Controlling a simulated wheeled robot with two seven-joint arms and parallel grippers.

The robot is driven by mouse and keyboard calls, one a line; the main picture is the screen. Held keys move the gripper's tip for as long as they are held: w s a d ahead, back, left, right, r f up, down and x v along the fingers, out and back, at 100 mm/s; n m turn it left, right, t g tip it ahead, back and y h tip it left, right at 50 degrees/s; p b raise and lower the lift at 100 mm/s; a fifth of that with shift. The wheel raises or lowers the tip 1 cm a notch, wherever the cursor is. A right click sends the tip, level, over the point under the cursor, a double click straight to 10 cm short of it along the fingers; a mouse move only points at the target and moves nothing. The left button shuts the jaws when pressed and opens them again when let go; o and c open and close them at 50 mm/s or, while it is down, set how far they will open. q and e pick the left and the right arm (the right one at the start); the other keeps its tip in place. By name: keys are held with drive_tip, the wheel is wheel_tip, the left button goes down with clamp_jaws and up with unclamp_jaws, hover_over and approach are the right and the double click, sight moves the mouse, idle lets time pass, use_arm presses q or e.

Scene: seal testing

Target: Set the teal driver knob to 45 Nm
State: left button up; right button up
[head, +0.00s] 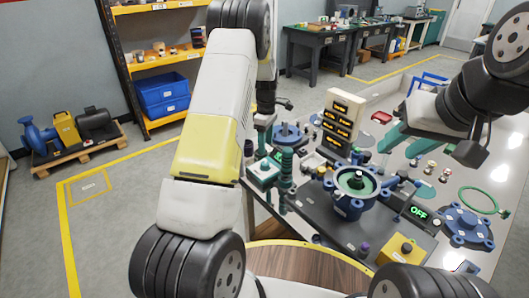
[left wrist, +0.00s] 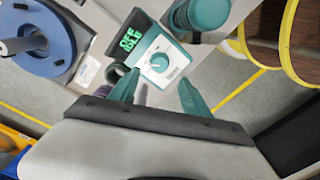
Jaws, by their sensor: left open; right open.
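The teal driver knob (left wrist: 158,62) shows in the left wrist view on a white dial face, with a green-lit display (left wrist: 130,42) beside it that I cannot read surely. In the head view the white-topped driver unit (head: 263,172) stands at the table's left edge; its dial is too small to read. My left gripper (left wrist: 158,80) is open, its teal fingers on either side of the knob in the picture and apart from it. In the head view its wrist is above the unit and its fingers are hard to make out. My right gripper (head: 398,115) is open and empty above the table's far side.
A ribbed teal cylinder (head: 287,165) stands close beside the driver unit. A blue flanged housing (head: 355,190), a lit label panel (head: 342,122), an OFF display (head: 418,211), a yellow button box (head: 398,250) and a green ring (head: 479,200) crowd the table (head: 440,160).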

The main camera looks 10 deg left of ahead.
sight(265, 162)
use_arm(q)
drive_tip(key=shift+w+a+f, duration=0.1)
drive_tip(key=shift+w+f, duration=0.05)
drive_tip(key=shift+f, duration=0.4)
drive_tip(key=f, duration=0.7)
drive_tip(key=shift+s+f, duration=0.2)
drive_tip(key=shift+f, duration=0.1)
clamp_jaws()
